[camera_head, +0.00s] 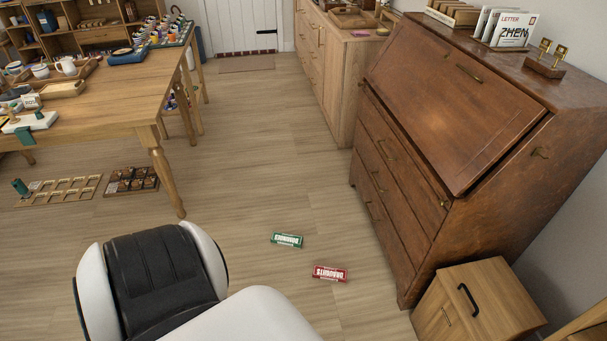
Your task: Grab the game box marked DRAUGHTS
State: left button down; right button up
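A small red game box (330,273) with white lettering that reads DRAUGHTS lies flat on the wooden floor, right of the picture's middle. A green box (287,240) of similar size lies on the floor just behind it and to its left; its white lettering looks like DOMINOES. The two boxes are apart. Neither of my grippers shows in the head view. White and black parts of my own body fill the bottom left and middle, a little left of the red box.
A dark wooden bureau (440,110) stands on the right, with a small wooden cabinet (478,300) in front of it. A wooden table (110,95) with many items stands at the left. Trays (131,182) lie on the floor below it. The floor around the boxes is clear.

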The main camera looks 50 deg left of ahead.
aim_at(336, 276)
jog(key=j+u, duration=0.1)
jog(key=u, duration=1.3)
